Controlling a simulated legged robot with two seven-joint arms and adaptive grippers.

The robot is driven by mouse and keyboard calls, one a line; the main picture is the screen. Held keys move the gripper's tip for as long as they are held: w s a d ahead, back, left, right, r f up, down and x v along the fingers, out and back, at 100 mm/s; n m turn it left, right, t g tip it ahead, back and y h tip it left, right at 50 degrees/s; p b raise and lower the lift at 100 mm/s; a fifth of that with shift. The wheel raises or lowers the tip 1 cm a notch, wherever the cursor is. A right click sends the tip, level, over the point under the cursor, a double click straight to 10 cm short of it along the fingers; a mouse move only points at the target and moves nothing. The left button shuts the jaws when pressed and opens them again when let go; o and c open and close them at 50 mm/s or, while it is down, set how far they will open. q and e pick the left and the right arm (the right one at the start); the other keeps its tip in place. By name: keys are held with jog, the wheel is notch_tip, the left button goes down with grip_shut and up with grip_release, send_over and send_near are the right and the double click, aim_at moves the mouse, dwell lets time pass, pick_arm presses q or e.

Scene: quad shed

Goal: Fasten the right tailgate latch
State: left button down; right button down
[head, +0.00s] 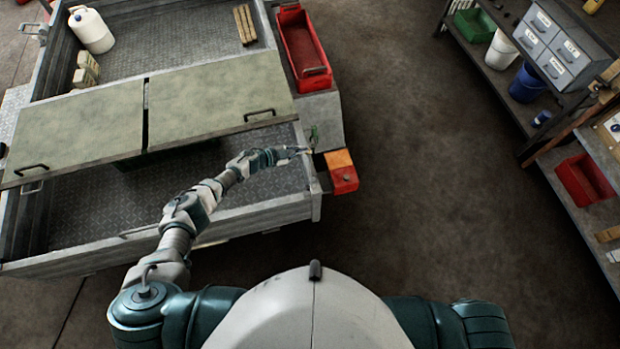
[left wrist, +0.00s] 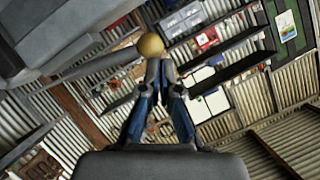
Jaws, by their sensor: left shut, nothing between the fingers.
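The tailgate (head: 270,214) runs along the near end of the grey trailer bed and looks raised. At its right end, by the corner post, is a small green metal part (head: 314,136), which may belong to the right latch; details are too small to tell. My left gripper (head: 301,151) is at this corner, shut and empty. In the left wrist view its closed fingertips (left wrist: 159,66) are just below a round tan knob (left wrist: 151,45) on a grey bar; I cannot tell whether they touch it. My right gripper is out of view.
A red and orange lamp box (head: 343,178) sticks out just right of the corner. A red tray (head: 304,48) sits on the right fender. Two greenish boards with handles (head: 215,98) lie across the bed. Shelves (head: 505,72) stand at right, with clear floor between.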

pick_arm(q)
jog(key=shift+w+a+f, duration=0.1)
jog(key=shift+a+f, duration=0.2)
jog(key=shift+a, duration=0.05)
jog(key=shift+w+f, duration=0.1)
jog(key=shift+d, duration=0.1)
jog(key=s+a+r+p, duration=0.4)
jog(key=a+r, duration=0.3)
jog(key=a, duration=0.2)
jog(key=shift+s+a+r+p, duration=0.35)
jog(key=shift+a+p, duration=0.05)
jog(key=shift+p, duration=0.1)
jog(key=shift+d, duration=0.1)
